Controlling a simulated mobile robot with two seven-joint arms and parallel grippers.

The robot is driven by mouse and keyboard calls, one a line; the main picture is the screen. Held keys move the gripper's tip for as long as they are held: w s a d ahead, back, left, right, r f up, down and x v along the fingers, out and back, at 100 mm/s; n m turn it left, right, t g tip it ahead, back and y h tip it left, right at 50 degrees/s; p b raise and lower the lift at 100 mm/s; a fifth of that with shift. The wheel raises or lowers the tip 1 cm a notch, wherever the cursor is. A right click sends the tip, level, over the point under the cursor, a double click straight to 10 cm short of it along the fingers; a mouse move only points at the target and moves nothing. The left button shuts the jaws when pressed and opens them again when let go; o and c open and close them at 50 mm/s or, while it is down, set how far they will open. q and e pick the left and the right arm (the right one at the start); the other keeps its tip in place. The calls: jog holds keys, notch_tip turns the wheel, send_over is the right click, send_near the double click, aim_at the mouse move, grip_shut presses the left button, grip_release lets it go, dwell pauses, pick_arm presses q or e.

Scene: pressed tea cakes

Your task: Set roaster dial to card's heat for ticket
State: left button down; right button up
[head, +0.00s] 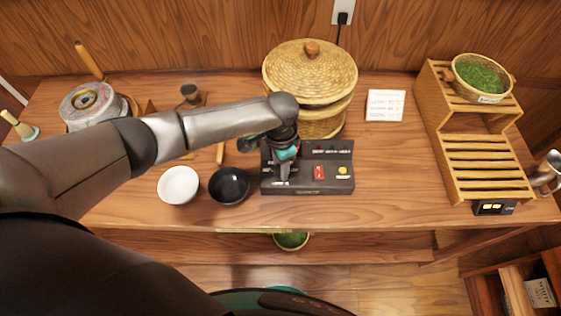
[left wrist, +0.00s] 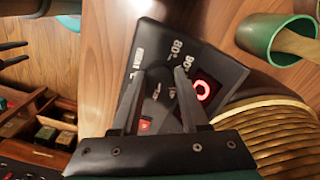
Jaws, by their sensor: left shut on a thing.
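The roaster's dark control box (head: 335,187) sits at the front of the table, with a red switch (head: 319,172) and a yellow button (head: 342,170). My left gripper (head: 282,178) is over the box's left part, shut on the dial (left wrist: 159,88), which lies between its fingers (left wrist: 160,78). In the left wrist view, printed numbers and a lit red ring (left wrist: 203,90) show beside the dial. The exact dial setting is not clear. A white card (head: 385,105) lies behind the box, its text too small to read. Two dark fingers, apart, apparently my right gripper (left wrist: 14,54), show at that view's left edge.
A lidded woven basket (head: 310,75) stands close behind the box. A white bowl (head: 178,185) and a black bowl (head: 229,185) sit to its left. A slatted wooden rack (head: 488,155) with a basket of green leaves (head: 482,78) stands at right. The table right of the box is clear.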

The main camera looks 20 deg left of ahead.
pick_arm(q)
jog(key=shift+s+d+r+n+p, duration=0.1)
jog(key=shift+r+n+p, duration=0.1)
jog(key=shift+n+p, duration=1.05)
jog(key=n+p, duration=0.3)
jog(key=shift+n, duration=0.25)
jog(key=n+p, duration=0.1)
jog(key=n, duration=0.1)
jog(key=shift+f+n, duration=0.1)
jog(key=shift+n, duration=0.3)
jog(key=n+p, duration=0.1)
jog(key=n, duration=0.1)
jog(key=shift+n, duration=0.4)
jog(key=n, duration=0.4)
jog(key=shift+f+n, duration=0.1)
jog(key=shift+n, duration=0.2)
jog(key=n, duration=0.8)
jog(key=shift+w+n, duration=0.2)
jog(key=shift+n, duration=2.2)
jog(key=shift+a, duration=0.2)
